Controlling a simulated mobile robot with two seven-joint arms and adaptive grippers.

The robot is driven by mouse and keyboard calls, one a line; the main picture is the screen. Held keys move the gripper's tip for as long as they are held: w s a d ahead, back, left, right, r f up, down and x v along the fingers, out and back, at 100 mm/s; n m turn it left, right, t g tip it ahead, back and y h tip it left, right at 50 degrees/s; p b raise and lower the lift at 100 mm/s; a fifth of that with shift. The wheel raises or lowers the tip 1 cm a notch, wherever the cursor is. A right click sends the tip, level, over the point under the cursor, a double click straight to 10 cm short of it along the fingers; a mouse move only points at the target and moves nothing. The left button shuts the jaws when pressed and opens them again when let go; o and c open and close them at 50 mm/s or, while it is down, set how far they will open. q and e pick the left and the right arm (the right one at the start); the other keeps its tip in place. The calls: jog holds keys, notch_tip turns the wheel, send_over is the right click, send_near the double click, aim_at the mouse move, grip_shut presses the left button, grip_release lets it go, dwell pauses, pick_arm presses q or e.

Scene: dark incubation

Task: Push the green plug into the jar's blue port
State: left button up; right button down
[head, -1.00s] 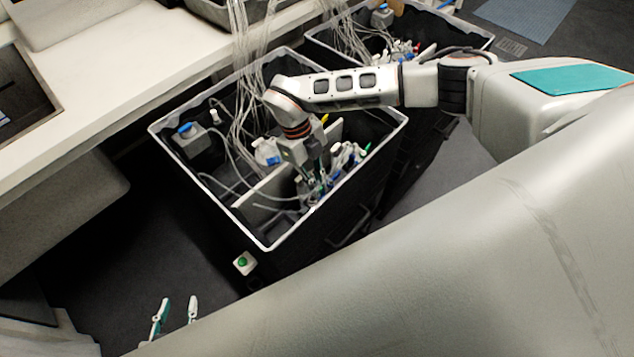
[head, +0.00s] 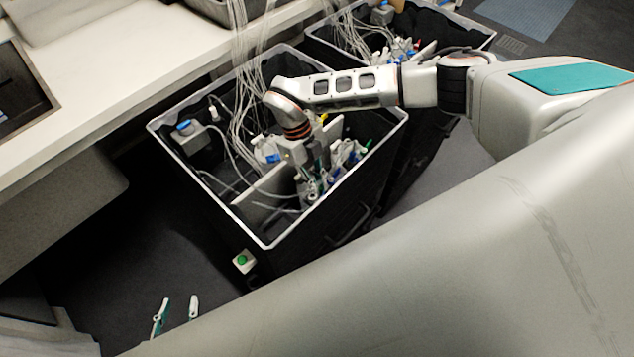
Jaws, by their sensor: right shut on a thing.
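The jar (head: 264,150) is a pale vessel inside the near bin, partly hidden behind my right wrist, with a blue part (head: 273,158) that looks like its port. My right gripper (head: 316,186) points down into the bin, to the right of the jar and among crowded small parts. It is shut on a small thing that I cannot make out. A small green tip (head: 368,143) shows near the bin's right wall; I cannot tell whether it is the green plug. My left gripper (head: 176,308) is open and empty, low at the left, outside the bin.
The near bin (head: 203,192) has a pale rim, a divider (head: 252,207), hanging tubes (head: 243,90) and a grey box with a blue top (head: 187,136). A green button (head: 242,261) is by its front corner. A second bin (head: 470,32) stands behind; a white bench (head: 100,85) lies left.

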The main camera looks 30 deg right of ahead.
jog(key=c, duration=2)
grip_release()
jog(key=shift+c, duration=0.2)
jog(key=v, duration=1.2)
jog(key=shift+f, duration=0.1)
